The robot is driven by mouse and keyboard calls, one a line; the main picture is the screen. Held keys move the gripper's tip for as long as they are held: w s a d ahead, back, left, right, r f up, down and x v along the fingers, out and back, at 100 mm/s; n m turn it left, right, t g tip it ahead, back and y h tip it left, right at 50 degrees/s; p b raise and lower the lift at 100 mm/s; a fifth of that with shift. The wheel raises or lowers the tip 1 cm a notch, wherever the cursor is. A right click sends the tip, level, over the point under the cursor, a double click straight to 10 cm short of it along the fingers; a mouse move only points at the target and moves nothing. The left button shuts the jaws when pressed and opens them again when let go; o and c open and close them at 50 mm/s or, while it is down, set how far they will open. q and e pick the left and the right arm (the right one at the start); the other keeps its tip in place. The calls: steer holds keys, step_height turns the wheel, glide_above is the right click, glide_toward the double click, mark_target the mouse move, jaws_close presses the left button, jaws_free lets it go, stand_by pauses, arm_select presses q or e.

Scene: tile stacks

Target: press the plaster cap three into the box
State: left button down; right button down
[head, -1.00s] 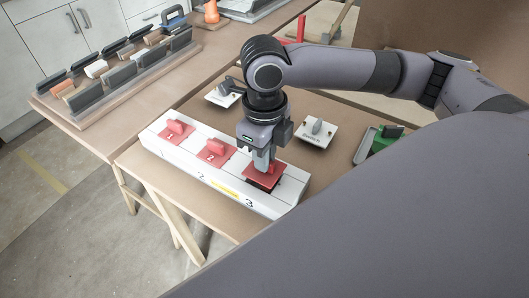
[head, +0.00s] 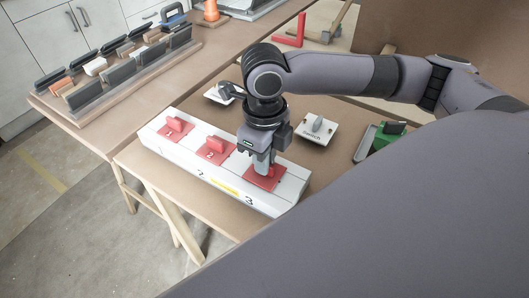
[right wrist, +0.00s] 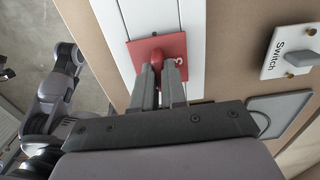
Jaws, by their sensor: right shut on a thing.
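The long white box (head: 180,162) lies on the table with numbers on its front side. Red cap three (head: 255,184) lies over the box's right end, above the printed 3, and looks flat against the top. My right gripper (head: 264,171) points down, shut on the cap's upright grip. In the right wrist view, the cap's red plate (right wrist: 143,48) lies square on the white top, with the fingers (right wrist: 166,92) around its grip and part of its number showing. The cap's underside is hidden. My left gripper is not seen.
Two other red caps, one (head: 175,127) and two (head: 214,148), sit on the box. A white switch plate (head: 317,129) lies behind on the table, and another plate (head: 220,92) lies behind the arm. A green block (head: 387,135) stands at right.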

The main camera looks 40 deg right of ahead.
steer(key=c, duration=1.1)
jaws_free()
steer(key=shift+r+p, duration=0.45)
steer(key=shift+p, duration=0.1)
steer(key=shift+r+p, duration=2.55)
steer(key=shift+p, duration=0.45)
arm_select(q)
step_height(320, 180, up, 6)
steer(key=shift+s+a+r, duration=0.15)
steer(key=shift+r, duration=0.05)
